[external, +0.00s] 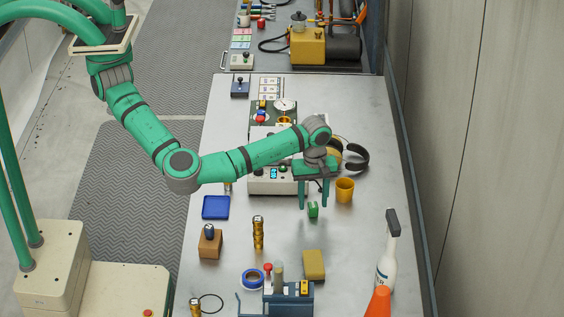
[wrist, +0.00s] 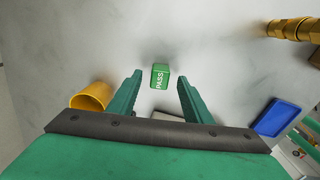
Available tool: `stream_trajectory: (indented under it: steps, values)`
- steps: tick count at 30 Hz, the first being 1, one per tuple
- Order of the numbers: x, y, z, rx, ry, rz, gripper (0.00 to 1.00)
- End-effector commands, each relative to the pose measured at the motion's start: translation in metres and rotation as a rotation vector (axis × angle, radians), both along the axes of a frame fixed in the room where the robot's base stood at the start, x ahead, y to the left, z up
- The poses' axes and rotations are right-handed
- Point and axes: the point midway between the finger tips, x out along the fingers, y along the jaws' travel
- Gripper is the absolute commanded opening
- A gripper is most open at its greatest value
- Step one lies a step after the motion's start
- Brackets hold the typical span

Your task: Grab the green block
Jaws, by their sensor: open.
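The green block (external: 313,210) stands on the grey table, just below my gripper (external: 314,205) in the external view. In the wrist view the green block (wrist: 160,77) shows white "PASS" lettering and lies ahead of the two green fingers, roughly centred between them. My gripper (wrist: 158,88) is open, with nothing between its fingers. I cannot tell exactly how high the fingertips are above the table.
A yellow cup (external: 345,190) stands close to the right of the block. A control box (external: 275,182) and headphones (external: 352,155) are behind. A blue tray (external: 216,207), brass cylinder (external: 258,233) and yellow sponge (external: 314,265) lie around.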

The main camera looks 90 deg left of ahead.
Motion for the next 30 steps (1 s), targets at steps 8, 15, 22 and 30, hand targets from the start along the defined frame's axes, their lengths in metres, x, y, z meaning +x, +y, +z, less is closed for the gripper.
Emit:
stream_trajectory:
  steps: [8, 15, 22, 30]
  values:
    - [0.000, 0.000, -0.024, 0.000, -0.001, -0.001, 0.45]
    - [0.000, 0.000, -0.024, 0.000, -0.001, -0.001, 0.36]
    - [0.000, 0.000, -0.024, 0.000, -0.001, 0.000, 0.01]
    - [0.000, 0.000, -0.022, 0.000, -0.002, 0.000, 0.01]
